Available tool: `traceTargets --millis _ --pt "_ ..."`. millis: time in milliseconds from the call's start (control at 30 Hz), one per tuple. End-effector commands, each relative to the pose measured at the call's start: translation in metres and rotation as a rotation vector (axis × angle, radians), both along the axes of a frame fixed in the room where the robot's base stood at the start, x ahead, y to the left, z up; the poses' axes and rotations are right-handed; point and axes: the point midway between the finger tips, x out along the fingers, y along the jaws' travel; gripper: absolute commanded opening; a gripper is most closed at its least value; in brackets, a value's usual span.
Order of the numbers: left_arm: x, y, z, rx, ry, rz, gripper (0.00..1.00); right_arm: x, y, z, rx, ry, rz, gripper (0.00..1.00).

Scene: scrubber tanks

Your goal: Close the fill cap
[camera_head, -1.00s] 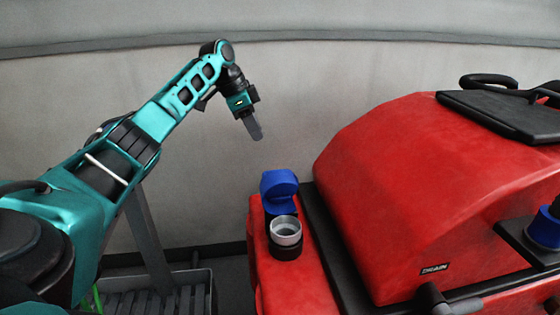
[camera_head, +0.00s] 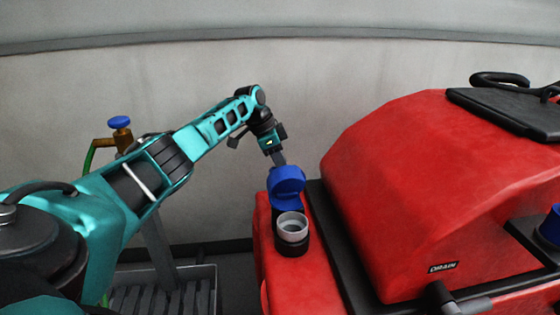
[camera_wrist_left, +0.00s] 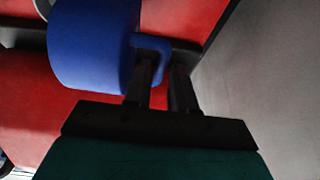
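The blue fill cap (camera_head: 286,186) stands flipped up on its hinge behind the open fill neck (camera_head: 292,226), a grey ring in a black collar on the red machine. My left gripper (camera_head: 278,158) reaches down just behind and above the cap, its tips partly hidden by it. In the left wrist view the cap (camera_wrist_left: 95,45) fills the upper left. Its small blue tab (camera_wrist_left: 153,42) lies at the fingertips. The two dark fingers (camera_wrist_left: 163,85) stand a little apart, with no firm hold visible; whether they touch the cap is unclear. My right gripper is out of view.
The red machine's large hood (camera_head: 420,180) rises right of the fill neck, marked DRAIN. Another blue cap (camera_head: 550,226) is at the right edge. A grey slatted tray (camera_head: 205,272) and a blue-topped valve (camera_head: 119,122) are at left. The wall is behind.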

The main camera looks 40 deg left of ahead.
Motion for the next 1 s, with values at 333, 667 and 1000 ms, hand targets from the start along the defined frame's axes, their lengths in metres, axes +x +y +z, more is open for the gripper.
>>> traceTargets --millis 333,667,1000 --pt "-0.0001 0.0001 0.0004 0.000 0.000 0.000 0.00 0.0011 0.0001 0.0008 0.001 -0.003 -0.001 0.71" --pt "-0.0003 0.0002 0.0005 0.001 0.001 -0.001 0.00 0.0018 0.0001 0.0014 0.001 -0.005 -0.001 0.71" --pt "-0.0005 0.0026 0.0017 0.011 -0.007 -0.002 0.00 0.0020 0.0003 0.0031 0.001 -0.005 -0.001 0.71"
